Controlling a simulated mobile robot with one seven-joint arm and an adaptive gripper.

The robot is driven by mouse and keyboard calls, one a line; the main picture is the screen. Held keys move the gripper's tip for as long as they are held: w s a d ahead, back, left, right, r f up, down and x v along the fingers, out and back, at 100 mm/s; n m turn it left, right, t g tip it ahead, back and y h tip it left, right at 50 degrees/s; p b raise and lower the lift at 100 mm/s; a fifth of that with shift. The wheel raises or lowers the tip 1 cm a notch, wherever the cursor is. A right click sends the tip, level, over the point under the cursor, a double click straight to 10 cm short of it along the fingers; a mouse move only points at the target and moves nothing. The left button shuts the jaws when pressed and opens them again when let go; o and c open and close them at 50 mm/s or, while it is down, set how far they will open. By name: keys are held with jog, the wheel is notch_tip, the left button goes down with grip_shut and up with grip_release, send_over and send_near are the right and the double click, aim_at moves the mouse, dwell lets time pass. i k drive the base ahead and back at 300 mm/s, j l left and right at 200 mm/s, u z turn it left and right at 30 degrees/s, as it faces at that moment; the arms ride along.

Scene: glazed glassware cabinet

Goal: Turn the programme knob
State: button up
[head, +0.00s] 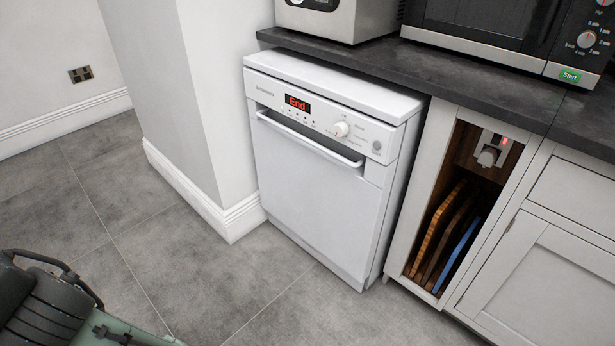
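The programme knob (341,129) is a round white dial on the control panel of a white dishwasher (312,190). It sits right of the lit display (297,103), which reads "End" in red. Small printed labels surround the knob, too small to read. A round grey button (377,146) is at the panel's right end. The dishwasher door is shut, with a white bar handle (308,139) below the panel. Dark grey and green parts at the lower left look like my own body. My gripper is not identifiable in the head view.
A dark worktop (450,72) runs above, carrying a microwave (480,30) and a silver appliance (330,18). An open niche right of the dishwasher holds upright boards (437,230) and a plugged socket (492,148). A wall corner (205,110) stands at left. The tiled floor (190,260) in front is clear.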

aim_at(341, 129)
jog(key=i+j+u, duration=0.1)
jog(key=u, duration=0.3)
jog(key=i+u, duration=0.35)
jog(key=k, duration=0.05)
